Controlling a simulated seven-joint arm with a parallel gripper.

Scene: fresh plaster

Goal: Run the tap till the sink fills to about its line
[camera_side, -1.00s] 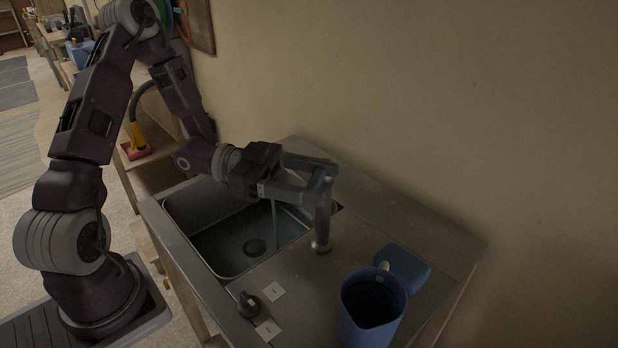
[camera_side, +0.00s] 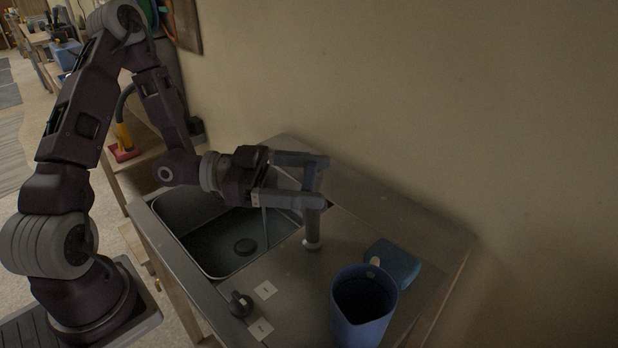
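The grey tap (camera_side: 312,228) stands upright at the right edge of the steel sink (camera_side: 205,247). My gripper (camera_side: 322,180) is at the top of the tap, with one finger behind and one in front. The fingers are spread, with a bar at the tap's top showing between their tips. I cannot tell whether either finger touches it. A thin pale line (camera_side: 265,226) below the gripper drops towards the basin and looks like running water. A dark round drain piece (camera_side: 245,246) shows on the basin floor. The water level and any fill line cannot be made out.
A blue jug (camera_side: 362,308) stands on the counter at right, with a blue block (camera_side: 394,262) behind it. A dark knob (camera_side: 240,303) and two pale labels (camera_side: 265,290) (camera_side: 261,329) lie near the front edge. The wall (camera_side: 450,110) rises behind.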

